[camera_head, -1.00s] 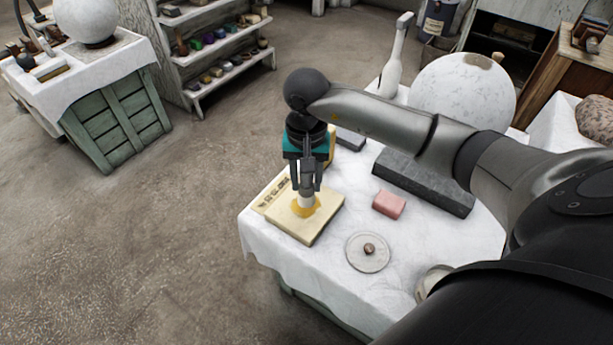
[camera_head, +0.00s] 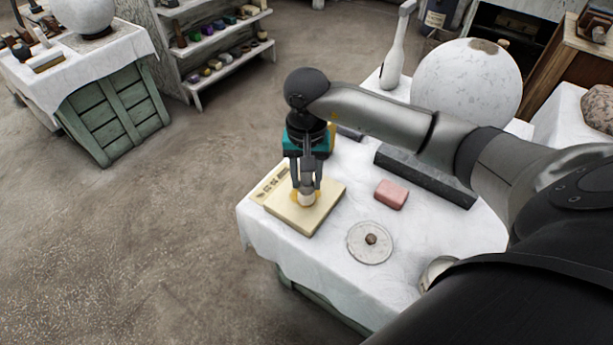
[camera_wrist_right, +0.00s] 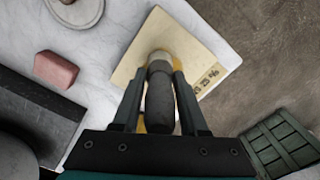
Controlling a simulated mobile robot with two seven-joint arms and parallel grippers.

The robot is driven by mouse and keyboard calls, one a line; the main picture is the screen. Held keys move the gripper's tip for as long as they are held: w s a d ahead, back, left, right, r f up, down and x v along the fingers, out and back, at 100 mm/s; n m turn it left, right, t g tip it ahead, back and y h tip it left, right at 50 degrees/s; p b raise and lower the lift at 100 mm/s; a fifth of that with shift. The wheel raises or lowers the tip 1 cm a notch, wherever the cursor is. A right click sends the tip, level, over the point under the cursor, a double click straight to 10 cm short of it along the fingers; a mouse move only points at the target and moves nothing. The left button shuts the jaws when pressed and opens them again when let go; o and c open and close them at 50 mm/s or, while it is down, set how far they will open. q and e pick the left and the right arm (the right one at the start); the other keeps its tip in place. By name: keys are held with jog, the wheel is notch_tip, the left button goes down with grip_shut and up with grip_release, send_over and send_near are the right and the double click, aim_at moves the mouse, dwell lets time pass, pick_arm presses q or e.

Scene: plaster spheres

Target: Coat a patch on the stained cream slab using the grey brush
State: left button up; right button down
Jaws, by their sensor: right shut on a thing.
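The cream slab (camera_head: 322,213) lies flat near the left corner of the cloth-covered table. Dark marks run along its left edge in the head view. My right gripper (camera_head: 306,188) points down over the slab, its fingers shut on the grey brush (camera_wrist_right: 160,100). The brush stands roughly upright, its pale lower end (camera_head: 306,199) at the slab's top, apparently touching. A yellow-orange patch (camera_head: 296,196) shows around that end, partly hidden by brush and fingers. In the wrist view, the slab (camera_wrist_right: 190,45) and yellow colour beside the brush also show. My left gripper is not in view.
A pink block (camera_head: 390,194), a round pale disc (camera_head: 366,254) with a brown knob and a long dark grey block (camera_head: 425,178) lie right of the slab. Bare floor lies left.

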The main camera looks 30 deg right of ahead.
jog(key=shift+f+b, duration=0.45)
jog(key=shift+f, duration=0.05)
jog(key=shift+s+a+r, duration=0.15)
jog(key=shift+a, duration=0.15)
jog(key=shift+s+a, duration=0.15)
jog(key=shift+a, duration=0.2)
